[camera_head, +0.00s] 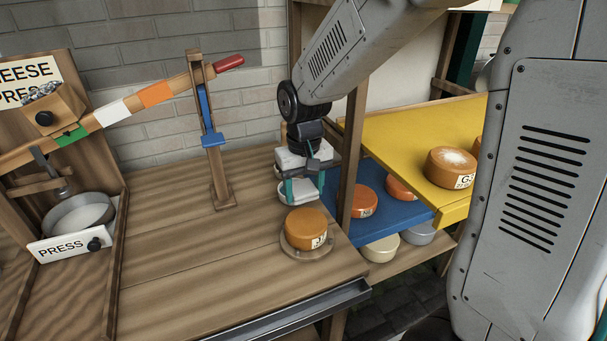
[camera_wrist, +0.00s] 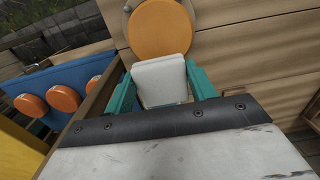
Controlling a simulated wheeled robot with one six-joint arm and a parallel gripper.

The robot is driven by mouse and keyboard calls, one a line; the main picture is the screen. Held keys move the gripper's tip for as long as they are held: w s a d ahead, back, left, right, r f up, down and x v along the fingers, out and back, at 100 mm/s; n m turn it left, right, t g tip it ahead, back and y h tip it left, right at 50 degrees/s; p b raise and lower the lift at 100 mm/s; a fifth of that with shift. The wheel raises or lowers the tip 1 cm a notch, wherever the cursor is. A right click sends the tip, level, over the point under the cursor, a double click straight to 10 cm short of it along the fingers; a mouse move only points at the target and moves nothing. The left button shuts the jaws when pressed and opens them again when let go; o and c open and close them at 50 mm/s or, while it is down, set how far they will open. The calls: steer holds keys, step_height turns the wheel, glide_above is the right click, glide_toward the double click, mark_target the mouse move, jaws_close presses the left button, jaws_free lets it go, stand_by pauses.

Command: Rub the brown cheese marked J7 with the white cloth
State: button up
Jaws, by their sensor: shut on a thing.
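The brown cheese (camera_head: 305,224) sits on a round wooden board near the front of the wooden counter. Its label shows a J; the rest is too small to read. It also shows in the wrist view (camera_wrist: 160,28), ahead of the fingers. My gripper (camera_head: 303,188) is just behind the cheese, pointing down. Its teal fingers are shut on the white cloth (camera_wrist: 160,80), a folded pad. The cloth (camera_head: 296,192) is beside the cheese in the head view; I cannot tell whether it is raised off the counter or touches the cheese.
A wooden post (camera_head: 351,150) stands right of my gripper. Beyond it are a yellow shelf (camera_head: 400,135) with a cheese (camera_head: 452,166) and a blue shelf (camera_head: 400,207) with orange cheeses (camera_head: 363,201). The press lever (camera_head: 155,95) and its upright (camera_head: 216,160) stand left. The counter's left front is clear.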

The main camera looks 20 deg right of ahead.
steer(key=shift+r, duration=1.8)
steer(key=shift+s+f, duration=0.1)
steer(key=shift+f, duration=0.05)
